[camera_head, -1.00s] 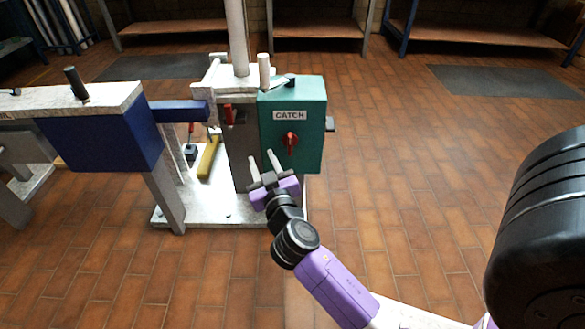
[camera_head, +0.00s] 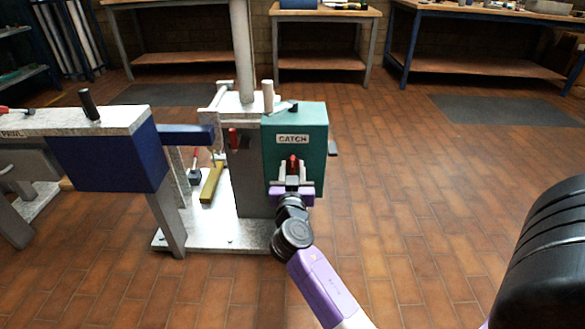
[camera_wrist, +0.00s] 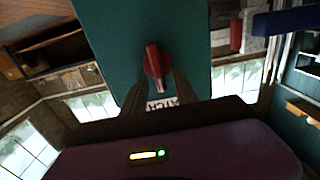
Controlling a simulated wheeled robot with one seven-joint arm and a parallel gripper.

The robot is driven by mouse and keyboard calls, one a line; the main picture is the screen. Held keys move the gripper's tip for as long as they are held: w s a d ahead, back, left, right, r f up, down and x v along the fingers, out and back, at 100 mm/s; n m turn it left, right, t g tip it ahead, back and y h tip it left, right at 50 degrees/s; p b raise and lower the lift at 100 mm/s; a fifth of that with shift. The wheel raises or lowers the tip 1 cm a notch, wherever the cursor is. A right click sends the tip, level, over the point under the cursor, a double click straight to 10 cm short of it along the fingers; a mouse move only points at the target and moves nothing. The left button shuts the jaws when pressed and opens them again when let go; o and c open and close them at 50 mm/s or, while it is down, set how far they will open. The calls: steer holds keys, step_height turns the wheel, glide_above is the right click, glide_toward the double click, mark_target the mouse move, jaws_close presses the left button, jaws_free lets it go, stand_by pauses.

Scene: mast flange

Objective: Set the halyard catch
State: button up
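The teal catch box (camera_head: 312,150) has a white label reading CATCH (camera_head: 292,139) and a red knob (camera_head: 293,160) below it. My gripper (camera_head: 292,179) is at the front of the box, just below the knob in the head view. In the wrist view the red knob (camera_wrist: 155,64) stands out from the teal face, and my gripper's two fingers (camera_wrist: 158,85) lie on either side of it. The fingers are apart; contact with the knob cannot be made out. The fingers partly cover the label in the wrist view.
A mast (camera_head: 243,50) rises behind the box. A second red handle (camera_head: 233,139) is left of the box. A blue block (camera_head: 105,163) on a stand is further left, and a yellow bar (camera_head: 211,182) lies on the white base (camera_head: 225,236). The floor to the right is clear.

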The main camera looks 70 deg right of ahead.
steer(key=shift+w+d, duration=0.15)
steer(key=shift+d, duration=0.3)
steer(key=shift+c, duration=0.4)
jaws_close()
